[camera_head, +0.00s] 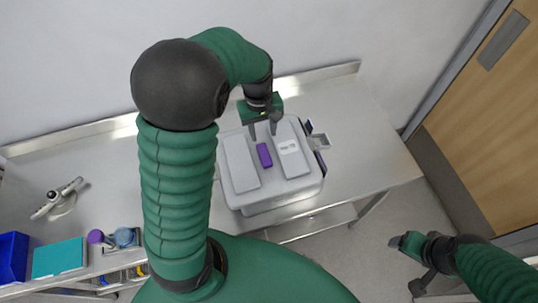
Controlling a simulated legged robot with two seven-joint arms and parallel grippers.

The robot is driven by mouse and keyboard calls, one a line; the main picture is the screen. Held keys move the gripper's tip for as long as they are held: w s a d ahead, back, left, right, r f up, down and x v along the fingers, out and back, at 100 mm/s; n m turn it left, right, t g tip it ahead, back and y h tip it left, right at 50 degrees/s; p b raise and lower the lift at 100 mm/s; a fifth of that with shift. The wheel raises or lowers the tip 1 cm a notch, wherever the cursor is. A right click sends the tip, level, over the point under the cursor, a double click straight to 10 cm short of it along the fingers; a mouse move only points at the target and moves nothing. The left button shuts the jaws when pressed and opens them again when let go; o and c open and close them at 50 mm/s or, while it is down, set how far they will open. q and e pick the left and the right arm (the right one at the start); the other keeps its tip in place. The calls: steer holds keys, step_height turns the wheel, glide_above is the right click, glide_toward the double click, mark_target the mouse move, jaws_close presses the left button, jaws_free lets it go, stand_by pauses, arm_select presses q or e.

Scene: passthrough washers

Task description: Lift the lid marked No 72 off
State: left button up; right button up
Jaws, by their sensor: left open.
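A pale grey washer box (262,200) stands on the steel table. On its top are a plain pale lid on the left (241,162) and another pale panel on the right (292,158) with white oval marks. A purple block (264,155) sits between them. No number is legible on either, so I cannot tell which is No 72. My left gripper (263,134) is open, pointing down at the back of the box top, just behind the purple block, with nothing visible between its fingers. My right gripper (405,262) is off the table at the lower right; its jaw state is unclear.
The steel table (350,160) is clear right of the box. A wall stands behind; a wooden door (490,130) is at right.

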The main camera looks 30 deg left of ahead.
arm_select(q)
glide_above(263, 150)
steer(key=f, duration=0.5)
steer(key=shift+s+d+f, duration=0.15)
steer(key=shift+s+d, duration=0.1)
steer(key=shift+d, duration=0.05)
steer(key=shift+a+f+p, duration=0.15)
steer(key=shift+f+p, duration=0.2)
steer(key=shift+p, duration=0.1)
steer(key=f, duration=0.1)
steer(key=f+p, duration=0.1)
steer(key=f, duration=0.2)
steer(key=shift+a+f+p, duration=0.1)
steer(key=shift+a+p, duration=0.15)
steer(key=shift+p, duration=0.1)
steer(key=shift+w+f, duration=0.1)
steer(key=shift+f, duration=0.25)
steer(key=shift+d, duration=0.2)
steer(key=shift+c, duration=0.9)
steer(key=c, duration=0.7)
jaws_close()
steer(key=shift+w, duration=0.1)
